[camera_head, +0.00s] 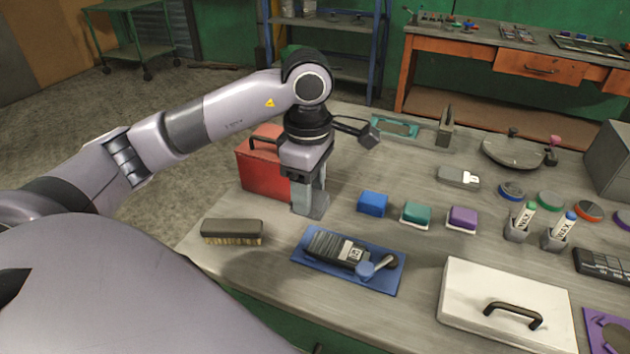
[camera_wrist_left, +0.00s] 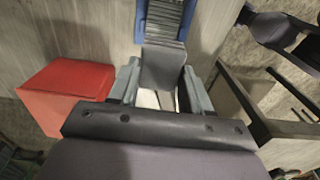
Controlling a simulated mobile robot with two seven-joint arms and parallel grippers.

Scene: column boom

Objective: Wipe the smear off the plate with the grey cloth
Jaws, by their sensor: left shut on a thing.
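My left gripper (camera_head: 308,188) points down over the table, left of centre. It is shut on a grey piece (camera_head: 314,206) that looks like the cloth. In the left wrist view the grey piece (camera_wrist_left: 163,66) shows between the fingers (camera_wrist_left: 157,92). Its lower edge is close to the tabletop; I cannot tell if it touches. I cannot tell for sure which thing is the plate: a round grey dish (camera_head: 505,154) is at the back right, and a flat white panel with a black handle (camera_head: 470,310) is at the front right. No smear can be made out. My right gripper is not in view.
A red box (camera_head: 262,172) stands close behind and left of the gripper. A brush (camera_head: 232,232) and a blue mat (camera_head: 310,261) with a black device (camera_head: 335,247) lie in front. Blue (camera_head: 373,203), teal (camera_head: 416,213) and purple (camera_head: 462,218) blocks are to the right.

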